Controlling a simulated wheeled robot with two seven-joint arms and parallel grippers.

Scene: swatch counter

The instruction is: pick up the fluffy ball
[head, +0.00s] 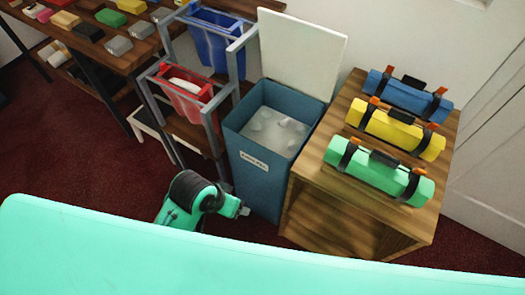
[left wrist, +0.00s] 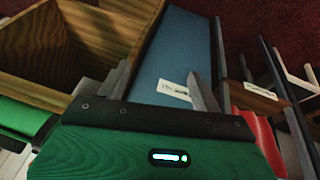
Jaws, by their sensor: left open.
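I cannot pick out a fluffy ball for certain in either view. Pale, rounded lumps (head: 275,128) lie inside the open blue bin (head: 258,180) in the head view, too indistinct to name. My left gripper (head: 243,210) is low in front of the bin, outside it and below its rim. In the left wrist view my left gripper (left wrist: 158,90) has its fingers apart, with the bin's blue side (left wrist: 180,50) and its white label beyond them. Nothing shows between the fingers. My right gripper is not in view.
The bin's white lid (head: 300,50) stands raised. A wooden stand (head: 325,215) with green, yellow and blue rolls is on the right. A grey rack holds a red tub (head: 188,103) and a blue tub (head: 218,38). A swatch table (head: 125,62) is at upper left.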

